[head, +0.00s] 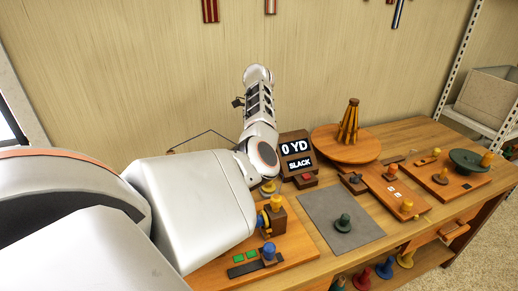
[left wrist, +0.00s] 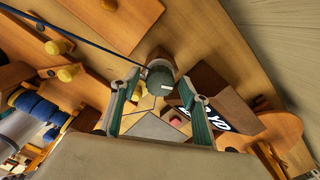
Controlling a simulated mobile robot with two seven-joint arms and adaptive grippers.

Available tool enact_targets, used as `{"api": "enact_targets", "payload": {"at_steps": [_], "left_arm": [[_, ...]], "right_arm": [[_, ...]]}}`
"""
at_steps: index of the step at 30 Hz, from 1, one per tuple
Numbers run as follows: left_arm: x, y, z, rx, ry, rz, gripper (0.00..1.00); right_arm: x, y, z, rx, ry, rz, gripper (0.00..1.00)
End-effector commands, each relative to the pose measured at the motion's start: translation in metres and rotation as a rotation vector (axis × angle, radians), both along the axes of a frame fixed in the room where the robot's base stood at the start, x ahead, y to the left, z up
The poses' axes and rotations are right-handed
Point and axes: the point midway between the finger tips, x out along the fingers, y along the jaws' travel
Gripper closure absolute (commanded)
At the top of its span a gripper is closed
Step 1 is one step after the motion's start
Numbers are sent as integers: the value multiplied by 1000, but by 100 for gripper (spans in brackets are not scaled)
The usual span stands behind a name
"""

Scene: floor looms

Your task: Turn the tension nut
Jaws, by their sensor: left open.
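In the left wrist view my left gripper (left wrist: 160,82) is open, with one finger on each side of a dark green round knob. This knob (left wrist: 159,79) has a white mark on its face and sits before a brown wooden part; it looks like the tension nut. I cannot tell whether either finger touches it. In the head view my left arm comes in from the left and hides the gripper and this knob. The display (head: 297,150) reads "0 YD" and "SLACK"; it also shows in the left wrist view (left wrist: 226,98). My right gripper is not in view.
A round wooden turntable (head: 330,150) holds a cone of sticks (head: 350,122). A board with a blue knob (head: 269,251) is at the front. A shelf bin (head: 487,95) stands at right.

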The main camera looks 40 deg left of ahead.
Motion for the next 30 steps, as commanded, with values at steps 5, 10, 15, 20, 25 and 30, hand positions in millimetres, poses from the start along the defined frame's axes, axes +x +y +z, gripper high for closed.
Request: {"api": "enact_targets", "payload": {"at_steps": [5, 10, 15, 20, 25, 30], "left_arm": [[0, 0, 0, 0, 0, 0, 60], [0, 0, 1, 0, 0, 0, 93], [0, 0, 1, 0, 0, -4, 93], [0, 0, 2, 0, 0, -36, 93], [0, 0, 3, -1, -1, -120, 93], [0, -1, 4, -1, -1, -251, 93]], "right_arm": [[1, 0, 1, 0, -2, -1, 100], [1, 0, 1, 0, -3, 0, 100], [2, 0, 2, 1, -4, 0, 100], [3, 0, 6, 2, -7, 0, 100], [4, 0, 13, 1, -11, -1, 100], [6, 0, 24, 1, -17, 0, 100]]}}
